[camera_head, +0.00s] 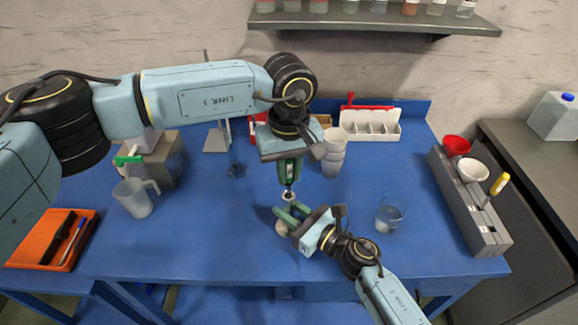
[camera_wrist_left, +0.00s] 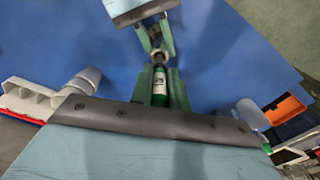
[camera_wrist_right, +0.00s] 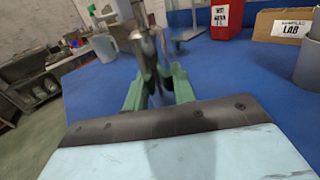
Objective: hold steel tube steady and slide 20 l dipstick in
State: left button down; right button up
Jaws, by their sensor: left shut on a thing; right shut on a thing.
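My left gripper (camera_head: 289,180) points down and is shut on the dipstick. The dipstick's green handle with a white label (camera_wrist_left: 159,86) shows between the fingers in the left wrist view. My right gripper (camera_head: 287,216) comes in from the lower right, below the left one, and is shut on the steel tube (camera_wrist_right: 147,52). The tube stands near upright between the green fingers in the right wrist view. Its bright top (camera_head: 288,197) is just under the left gripper in the head view. Dipstick and tube line up closely; I cannot tell whether the tip is inside.
A clear beaker (camera_head: 390,214) stands right of the right gripper. Stacked cups (camera_head: 333,152) and a white divided box (camera_head: 370,125) are behind. A jug (camera_head: 135,197) and orange tray (camera_head: 24,252) are left. A grey rack (camera_head: 470,205) lines the right edge.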

aim_at(289, 182)
pick_arm(q)
jog(key=shift+f, duration=2.1)
jog(key=c, duration=1.3)
grip_release()
notch_tip(289, 182, up, 12)
jog(key=shift+r, duration=0.1)
pick_arm(e)
jog(key=o, duration=1.1)
